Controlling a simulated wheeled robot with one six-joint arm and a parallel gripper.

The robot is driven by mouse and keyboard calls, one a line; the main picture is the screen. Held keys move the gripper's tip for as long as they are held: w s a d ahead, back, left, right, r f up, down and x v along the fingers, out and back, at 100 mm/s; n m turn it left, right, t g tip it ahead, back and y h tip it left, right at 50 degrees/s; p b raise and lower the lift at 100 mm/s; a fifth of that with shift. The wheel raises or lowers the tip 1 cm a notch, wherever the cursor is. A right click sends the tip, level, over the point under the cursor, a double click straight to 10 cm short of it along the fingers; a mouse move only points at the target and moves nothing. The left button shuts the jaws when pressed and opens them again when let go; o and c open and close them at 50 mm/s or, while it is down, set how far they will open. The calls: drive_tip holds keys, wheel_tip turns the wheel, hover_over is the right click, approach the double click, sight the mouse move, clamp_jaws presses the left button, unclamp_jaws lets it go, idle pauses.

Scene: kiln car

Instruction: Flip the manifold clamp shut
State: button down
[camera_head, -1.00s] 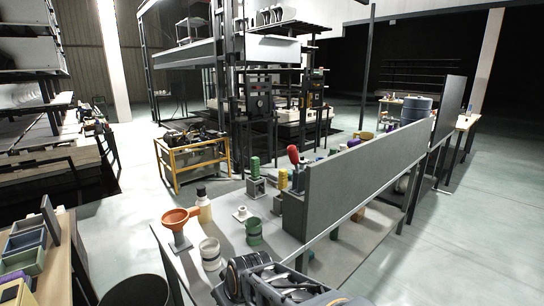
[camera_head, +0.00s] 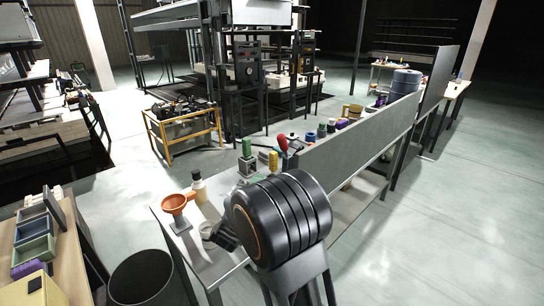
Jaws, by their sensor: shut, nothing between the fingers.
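A red handle (camera_head: 282,143) stands upright on the bench beside the grey panel. It may belong to the manifold clamp, but its lower part and the clamp body are too small and crowded to make out. A green-topped piece (camera_head: 247,148) and a yellow-topped piece (camera_head: 273,160) on grey blocks stand just left of it. My gripper (camera_head: 217,237) shows as a small dark shape at the near left of my large black wrist joint, low over the bench. It is shut and empty, well nearer to me than the red handle. My arm hides part of the bench.
The tall grey panel (camera_head: 355,133) walls the bench's right side. A black bin (camera_head: 143,278) stands on the floor at left.

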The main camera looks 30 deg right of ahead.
sight(281, 144)
drive_tip(key=p+x, duration=0.2)
drive_tip(key=x, duration=1.1)
drive_tip(key=shift+d+r, duration=0.15)
drive_tip(key=shift+d, duration=0.2)
drive_tip(key=shift+p, duration=0.3)
